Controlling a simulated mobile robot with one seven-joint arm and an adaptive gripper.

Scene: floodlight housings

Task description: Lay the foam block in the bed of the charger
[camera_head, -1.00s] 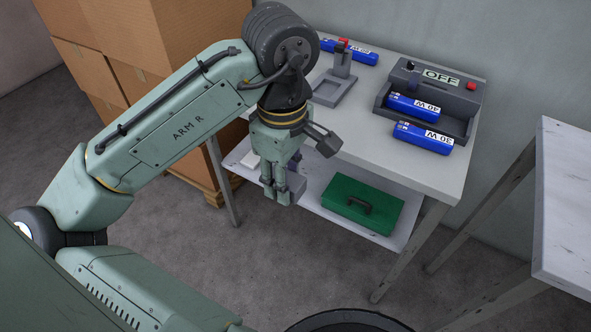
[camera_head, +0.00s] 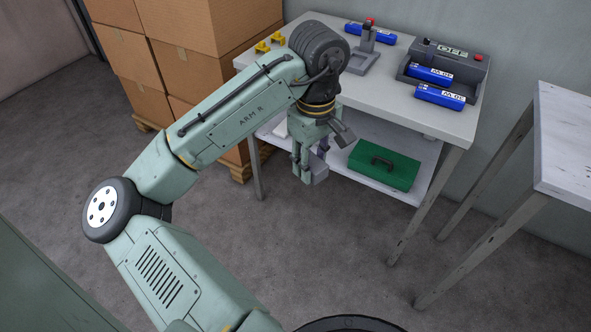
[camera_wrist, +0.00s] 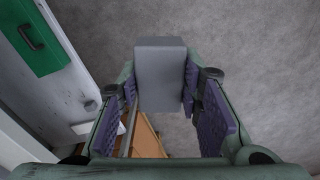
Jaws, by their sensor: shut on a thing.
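My gripper (camera_head: 306,170) points down in front of the table's left part, below the tabletop. It is shut on a grey block (camera_head: 319,176), which I take to be the foam block. In the wrist view the block (camera_wrist: 161,75) sits between the purple finger pads of the gripper (camera_wrist: 162,100). The charger (camera_head: 474,77) is a dark grey unit at the back right of the tabletop, with an "OFF" label and a red button. A blue pack (camera_head: 427,73) lies in its bed. The gripper is well to the left of the charger and apart from it.
Another blue pack (camera_head: 440,97) lies before the charger. A grey stand (camera_head: 361,62) and a third blue pack (camera_head: 383,35) are behind, with yellow parts (camera_head: 268,43) at left. A green box (camera_head: 384,168) is on the lower shelf. Cartons (camera_head: 190,60) stand left; another table (camera_head: 565,140) stands right.

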